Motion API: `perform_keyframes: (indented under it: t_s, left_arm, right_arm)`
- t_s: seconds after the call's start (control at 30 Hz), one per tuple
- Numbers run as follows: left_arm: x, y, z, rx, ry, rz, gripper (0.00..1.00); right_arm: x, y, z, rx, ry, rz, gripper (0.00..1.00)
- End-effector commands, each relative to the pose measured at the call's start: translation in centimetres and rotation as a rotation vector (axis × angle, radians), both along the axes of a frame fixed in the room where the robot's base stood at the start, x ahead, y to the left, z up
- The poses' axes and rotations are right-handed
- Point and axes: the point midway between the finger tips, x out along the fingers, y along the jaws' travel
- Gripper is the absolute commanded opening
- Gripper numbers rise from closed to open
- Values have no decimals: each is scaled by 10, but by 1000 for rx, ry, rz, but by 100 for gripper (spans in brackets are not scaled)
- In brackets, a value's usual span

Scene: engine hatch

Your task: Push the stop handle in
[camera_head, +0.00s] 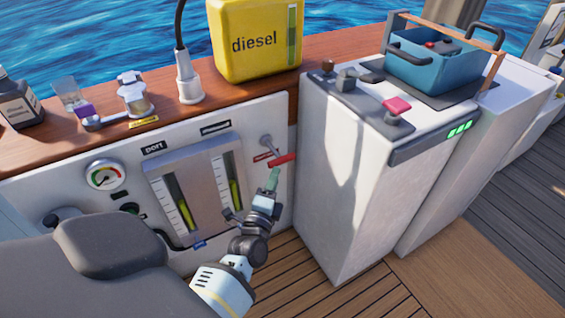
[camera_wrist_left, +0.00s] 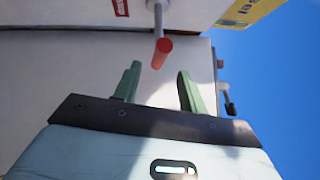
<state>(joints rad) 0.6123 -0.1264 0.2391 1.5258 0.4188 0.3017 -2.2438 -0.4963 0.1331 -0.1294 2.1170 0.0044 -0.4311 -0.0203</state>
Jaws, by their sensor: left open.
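The stop handle is a red bar (camera_head: 282,160) on a thin metal rod at the right end of the white panel (camera_head: 262,113). It stands out from the panel. In the left wrist view the red handle (camera_wrist_left: 162,53) shows just beyond the fingertips, near the middle of the gap, with its rod running up the picture. My left gripper (camera_head: 273,178) is open, with green fingers just below the handle in the head view. The fingers also show apart in the left wrist view (camera_wrist_left: 159,71), with nothing between them. Whether they touch the handle is unclear. My right gripper is not in view.
A white cabinet (camera_head: 350,170) stands close to the right of the handle. The panel's gauge unit (camera_head: 198,180) is to the left. A yellow diesel can (camera_head: 255,45) stands on the wooden ledge (camera_head: 160,110) above. Wooden deck (camera_head: 290,272) lies below.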

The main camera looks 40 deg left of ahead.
Motion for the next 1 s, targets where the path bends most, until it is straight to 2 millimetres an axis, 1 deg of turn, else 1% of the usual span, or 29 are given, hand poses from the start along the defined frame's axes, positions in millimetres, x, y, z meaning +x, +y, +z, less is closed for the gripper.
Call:
perform_keyframes:
  t_s: [0.17,0.4,0.6,0.73,0.97,1.0]
  left_arm:
    - [14,6,2,0,-1,-1,41]
    - [47,19,6,0,0,-2,41]
    - [66,27,9,0,1,-2,41]
    - [70,28,10,-1,1,-2,41]
    - [71,29,11,-1,1,-2,41]
    - [71,29,11,-1,1,-2,39]
  right_arm:
    - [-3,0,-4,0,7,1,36]
    - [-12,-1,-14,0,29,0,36]
    - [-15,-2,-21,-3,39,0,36]
    - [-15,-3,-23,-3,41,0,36]
    - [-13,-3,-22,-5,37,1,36]
    - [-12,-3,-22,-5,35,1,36]
